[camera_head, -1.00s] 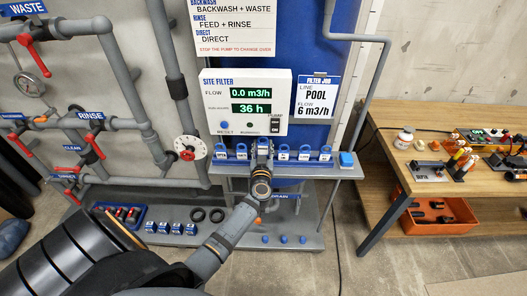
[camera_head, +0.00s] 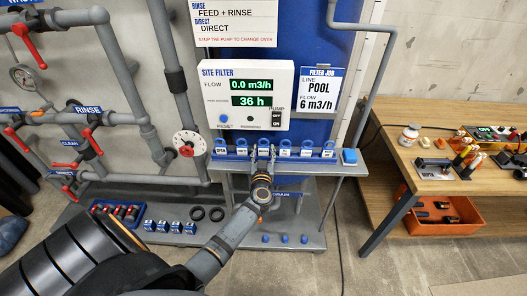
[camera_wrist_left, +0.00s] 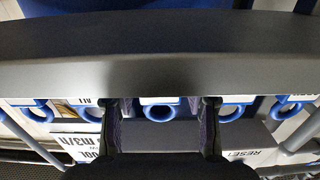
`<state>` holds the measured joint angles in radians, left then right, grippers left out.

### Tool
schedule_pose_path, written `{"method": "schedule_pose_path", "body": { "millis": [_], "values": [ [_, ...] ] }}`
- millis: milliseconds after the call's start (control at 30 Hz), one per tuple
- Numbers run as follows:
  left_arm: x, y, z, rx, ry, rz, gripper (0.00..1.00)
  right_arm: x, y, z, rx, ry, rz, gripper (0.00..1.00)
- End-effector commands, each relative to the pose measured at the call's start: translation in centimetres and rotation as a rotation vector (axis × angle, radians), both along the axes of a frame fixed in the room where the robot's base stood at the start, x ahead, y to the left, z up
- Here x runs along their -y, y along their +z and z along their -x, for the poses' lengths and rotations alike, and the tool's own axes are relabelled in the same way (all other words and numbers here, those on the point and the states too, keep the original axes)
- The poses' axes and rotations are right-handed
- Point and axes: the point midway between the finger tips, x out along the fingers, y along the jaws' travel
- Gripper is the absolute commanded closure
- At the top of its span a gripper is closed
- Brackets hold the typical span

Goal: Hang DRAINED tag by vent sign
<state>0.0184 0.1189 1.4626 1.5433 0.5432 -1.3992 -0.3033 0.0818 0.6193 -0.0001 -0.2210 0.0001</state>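A row of white tags with blue rings hangs on the blue-edged rack (camera_head: 345,171) below the filter panel. Their lettering is too small to read surely, so I cannot tell which is the DRAINED tag. My left gripper (camera_head: 263,153) is at the middle of the row. In the left wrist view its two fingers (camera_wrist_left: 160,125) are spread, one on each side of a blue ring (camera_wrist_left: 160,112), with a gap to the ring. Other rings (camera_wrist_left: 232,112) show to the sides. I cannot make out a vent sign. My right gripper is out of view.
Grey pipes with red valves (camera_head: 90,145) are at the left. A wooden bench (camera_head: 400,172) with an orange bin (camera_head: 440,228) is at the right.

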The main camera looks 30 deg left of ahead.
Motion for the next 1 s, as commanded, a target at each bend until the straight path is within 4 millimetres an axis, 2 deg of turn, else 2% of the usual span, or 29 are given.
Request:
{"method": "schedule_pose_path", "body": {
  "millis": [33,67,367,533,600,800,1000],
  "values": [
    [0.0,0.0,0.0,0.0,0.0,0.0,0.41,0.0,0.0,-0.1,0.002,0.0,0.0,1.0],
    [0.0,0.0,0.0,0.001,0.0,-0.001,0.37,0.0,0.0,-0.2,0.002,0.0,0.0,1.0],
    [0.0,0.1,0.0,0.001,0.0,-0.001,0.37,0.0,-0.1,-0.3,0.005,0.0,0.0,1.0],
    [0.1,0.6,0.2,0.004,0.0,0.0,0.37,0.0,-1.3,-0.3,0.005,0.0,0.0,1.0],
    [1.1,0.8,1.9,-0.002,0.0,0.004,0.37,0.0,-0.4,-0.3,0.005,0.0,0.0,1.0],
    [3.3,0.3,6.2,-0.001,0.0,0.004,0.37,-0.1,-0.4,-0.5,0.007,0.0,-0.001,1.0],
    [4.8,0.3,8.7,0.001,0.001,0.001,0.37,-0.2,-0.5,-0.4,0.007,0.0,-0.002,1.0]
  ]
}}
